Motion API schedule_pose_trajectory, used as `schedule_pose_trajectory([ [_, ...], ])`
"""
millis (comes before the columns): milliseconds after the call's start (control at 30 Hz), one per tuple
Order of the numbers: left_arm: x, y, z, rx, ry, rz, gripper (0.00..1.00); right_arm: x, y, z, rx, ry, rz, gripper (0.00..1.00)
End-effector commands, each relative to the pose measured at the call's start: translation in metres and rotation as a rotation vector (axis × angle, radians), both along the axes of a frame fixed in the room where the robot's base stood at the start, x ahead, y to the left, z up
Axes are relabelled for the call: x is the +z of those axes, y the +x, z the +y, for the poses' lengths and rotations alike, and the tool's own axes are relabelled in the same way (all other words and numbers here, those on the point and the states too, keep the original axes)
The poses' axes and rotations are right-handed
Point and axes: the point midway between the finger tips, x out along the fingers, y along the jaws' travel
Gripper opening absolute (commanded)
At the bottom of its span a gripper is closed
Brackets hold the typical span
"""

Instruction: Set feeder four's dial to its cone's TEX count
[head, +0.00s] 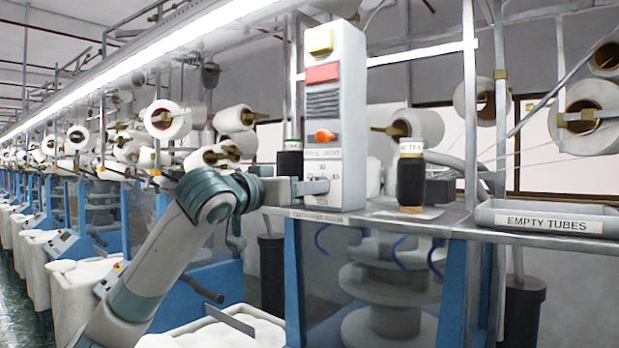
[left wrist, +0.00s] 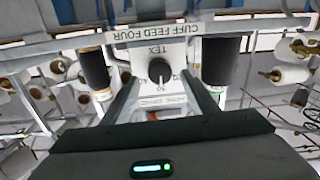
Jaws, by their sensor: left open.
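The feeder four dial (left wrist: 160,72) is a round black knob on a pale plate, under a "CUFF FEED FOUR" label (left wrist: 153,38) that appears upside down in the left wrist view. Its white mark points toward the picture's bottom, near a number that looks like 30. My left gripper (head: 318,186) is open at the control box (head: 336,110), its fingers on either side of the dial; contact is unclear. A black cone (head: 411,180) stands upright on the shelf right of the box; its white label (head: 411,148) is too small to read surely. My right gripper is not in view.
A second dark cone (head: 290,160) stands left of the box, partly hidden. A grey "EMPTY TUBES" tray (head: 548,222) sits at the shelf's right end.

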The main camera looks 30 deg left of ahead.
Motion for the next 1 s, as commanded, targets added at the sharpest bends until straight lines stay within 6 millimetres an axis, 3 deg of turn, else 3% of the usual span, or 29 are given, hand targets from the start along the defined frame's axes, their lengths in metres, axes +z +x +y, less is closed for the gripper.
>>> schedule_pose_trajectory([
  [200,0.002,0.022,-0.001,-0.001,0.0,0.001,0.53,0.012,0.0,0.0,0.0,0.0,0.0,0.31],
  [600,0.0,0.027,-0.001,-0.001,0.0,0.0,0.53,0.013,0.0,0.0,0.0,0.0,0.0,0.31],
  [800,0.0,0.027,-0.001,-0.001,0.0,0.0,0.12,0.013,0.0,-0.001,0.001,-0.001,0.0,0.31],
  [1000,0.0,0.027,-0.001,-0.001,-0.004,0.0,0.12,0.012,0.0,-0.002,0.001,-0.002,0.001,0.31],
])
